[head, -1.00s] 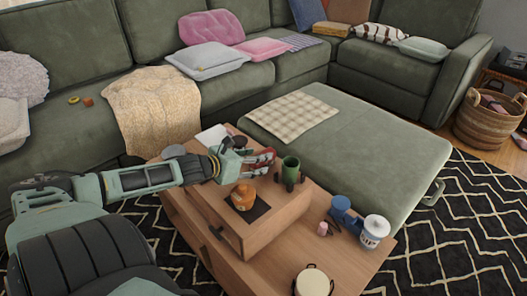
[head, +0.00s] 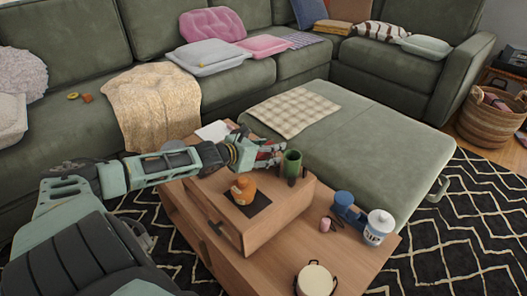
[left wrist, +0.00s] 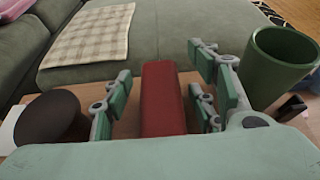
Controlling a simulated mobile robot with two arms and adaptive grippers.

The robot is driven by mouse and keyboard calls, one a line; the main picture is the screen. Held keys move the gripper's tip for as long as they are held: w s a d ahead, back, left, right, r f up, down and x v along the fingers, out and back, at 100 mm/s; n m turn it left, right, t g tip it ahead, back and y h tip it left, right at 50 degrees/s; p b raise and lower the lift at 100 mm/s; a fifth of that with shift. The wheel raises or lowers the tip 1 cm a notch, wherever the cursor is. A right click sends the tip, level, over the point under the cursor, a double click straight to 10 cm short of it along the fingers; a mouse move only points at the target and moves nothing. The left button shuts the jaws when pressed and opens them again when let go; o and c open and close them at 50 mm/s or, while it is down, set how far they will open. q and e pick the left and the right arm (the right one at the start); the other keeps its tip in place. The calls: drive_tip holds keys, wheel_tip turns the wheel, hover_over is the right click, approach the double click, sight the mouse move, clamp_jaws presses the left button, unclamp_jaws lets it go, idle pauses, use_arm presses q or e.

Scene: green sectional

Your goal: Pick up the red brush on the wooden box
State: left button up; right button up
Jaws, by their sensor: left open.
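The red brush (left wrist: 162,100) shows in the left wrist view as a long red block between the fingers of my left gripper (left wrist: 158,95). The fingers stand apart on either side of it, with a gap on the left; I cannot tell whether the right ones touch it. In the head view my left gripper (head: 265,152) is over the back of the wooden box (head: 262,232) and hides most of the brush. Only a small red part shows there. My right gripper is out of view.
A green cup (head: 291,165) stands close to the right of my left gripper. A dark round object (left wrist: 47,118) is to its left. An orange jar (head: 243,190) sits at the front of the box. A blue object (head: 345,205) and a white canister (head: 378,228) stand on the lower table.

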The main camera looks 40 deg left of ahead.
use_arm(q)
drive_tip(key=c, duration=1.3)
